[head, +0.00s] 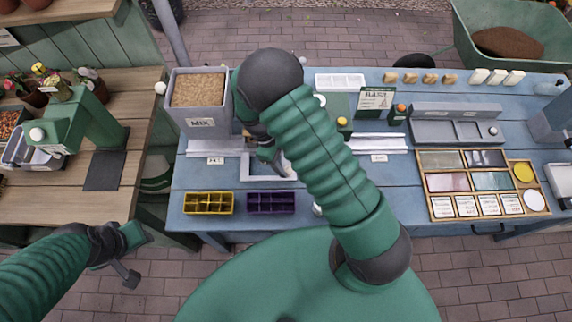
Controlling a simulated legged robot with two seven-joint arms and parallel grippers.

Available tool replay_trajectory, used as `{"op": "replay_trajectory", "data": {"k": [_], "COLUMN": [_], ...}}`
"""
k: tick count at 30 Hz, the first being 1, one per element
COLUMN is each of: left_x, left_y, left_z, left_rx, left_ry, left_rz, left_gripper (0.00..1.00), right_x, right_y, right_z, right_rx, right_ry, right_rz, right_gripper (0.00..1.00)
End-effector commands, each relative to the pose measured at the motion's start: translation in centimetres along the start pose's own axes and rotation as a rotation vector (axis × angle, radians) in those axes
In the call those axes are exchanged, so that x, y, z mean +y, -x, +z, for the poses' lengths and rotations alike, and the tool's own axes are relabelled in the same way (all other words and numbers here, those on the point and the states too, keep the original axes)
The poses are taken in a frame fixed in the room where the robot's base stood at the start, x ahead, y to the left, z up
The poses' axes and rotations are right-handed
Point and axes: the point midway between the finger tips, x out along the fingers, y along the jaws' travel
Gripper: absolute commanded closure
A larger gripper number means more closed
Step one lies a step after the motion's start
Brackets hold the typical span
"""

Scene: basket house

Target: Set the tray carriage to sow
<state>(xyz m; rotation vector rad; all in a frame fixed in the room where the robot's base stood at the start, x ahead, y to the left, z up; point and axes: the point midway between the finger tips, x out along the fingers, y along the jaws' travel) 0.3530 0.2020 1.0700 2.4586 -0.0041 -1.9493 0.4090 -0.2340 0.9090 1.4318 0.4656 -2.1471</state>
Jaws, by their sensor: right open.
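The tray carriage looks to be the pale grey frame (246,172) on the blue bench, at the left part of a pale rail (376,143). My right arm covers much of it and the middle of the rail. My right gripper (274,160) is open, low at the carriage's far side; whether it touches the carriage is hidden. A small label (215,160) stands by the rail's left end and another (379,158) by its right part; their words are too small to read. My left gripper (134,256) is open and empty, over the paving between the benches.
A grey hopper marked MIX (202,122) stands behind the rail's left end. Yellow (208,203) and purple (271,203) cell trays lie at the front edge. A green seed box (373,101) stands behind the rail. A wooden seed organiser (432,206) is at right.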

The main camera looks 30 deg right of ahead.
Motion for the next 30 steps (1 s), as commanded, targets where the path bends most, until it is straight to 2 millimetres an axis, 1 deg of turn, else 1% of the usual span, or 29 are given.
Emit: {"op": "replay_trajectory", "data": {"k": [1,3,6,13,14,25,30], "left_x": [0.0,0.0,0.0,0.0,0.0,0.0,0.0], "left_y": [0.2,0.3,0.3,0.3,0.3,0.3,0.3], "left_z": [-0.1,-0.1,-0.1,-0.1,-0.1,-0.1,-0.1], "left_rx": [0.000,0.000,0.000,0.000,0.000,0.000,0.000], "left_ry": [-0.001,-0.001,-0.001,0.000,0.000,-0.001,-0.001], "left_rz": [0.000,0.000,0.000,0.000,0.000,0.000,0.000], "left_gripper": [0.64,0.64,0.64,0.64,0.64,0.64,0.64], "right_x": [-0.1,-0.2,-0.4,-0.7,-0.6,-0.3,-0.5], "right_y": [-0.8,-1.6,-2.1,-2.1,-2.2,-2.4,-2.4], "right_z": [0.1,-0.1,-0.3,-0.4,-0.4,-0.1,-0.3], "right_rx": [-0.003,-0.003,-0.003,-0.003,-0.003,-0.002,-0.003], "right_ry": [0.000,-0.001,-0.001,-0.001,-0.001,-0.001,-0.001], "right_rz": [-0.001,0.001,0.004,0.007,0.007,0.000,0.002], "right_gripper": [0.49,0.49,0.49,0.49,0.51,0.99,1.00]}}
